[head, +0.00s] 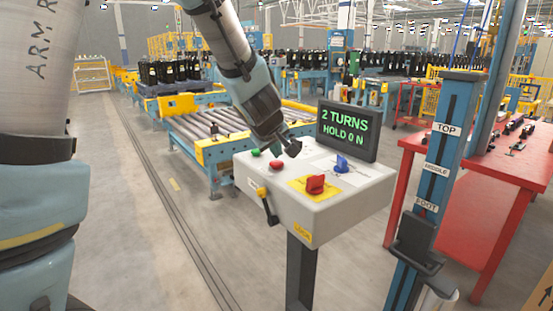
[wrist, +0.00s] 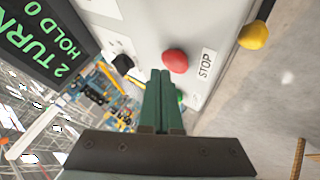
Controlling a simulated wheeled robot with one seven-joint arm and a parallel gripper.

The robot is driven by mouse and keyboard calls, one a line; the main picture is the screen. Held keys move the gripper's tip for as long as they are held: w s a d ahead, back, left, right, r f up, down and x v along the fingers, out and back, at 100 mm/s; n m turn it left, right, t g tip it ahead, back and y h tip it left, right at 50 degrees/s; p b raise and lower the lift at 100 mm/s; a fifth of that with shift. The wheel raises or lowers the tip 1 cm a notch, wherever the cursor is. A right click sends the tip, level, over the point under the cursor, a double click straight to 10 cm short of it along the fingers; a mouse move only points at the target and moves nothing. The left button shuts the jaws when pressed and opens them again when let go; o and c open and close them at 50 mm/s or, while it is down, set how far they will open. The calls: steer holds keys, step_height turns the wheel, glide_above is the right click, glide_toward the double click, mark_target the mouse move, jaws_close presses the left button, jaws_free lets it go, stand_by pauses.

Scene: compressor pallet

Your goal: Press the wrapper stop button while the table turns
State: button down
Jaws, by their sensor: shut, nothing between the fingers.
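The red stop button (head: 276,164) is a round dome on the white sloped control box (head: 330,205). In the wrist view the red button (wrist: 176,61) is beside a STOP label (wrist: 206,63), just beyond my fingertips and slightly right. My gripper (wrist: 160,74) is shut and empty, its green fingers together. In the head view my gripper (head: 266,146) is low over the back of the box, near the red button. I cannot tell whether it touches anything. A green button (head: 255,152) is beside the fingers, partly hidden in the wrist view. The turning table is not clearly visible.
The display (head: 347,130) reads "2 TURNS HOLD 0 N". A yellow-tipped lever (head: 267,205) sticks out in front. A labelled blue post (head: 435,180) and red table (head: 490,180) are right.

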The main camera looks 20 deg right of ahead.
mark_target(276, 164)
steer(key=shift+r, duration=0.25)
step_height(276, 164, up, 5)
steer(key=p, duration=0.5)
steer(key=shift+f, duration=0.1)
stand_by(0.7)
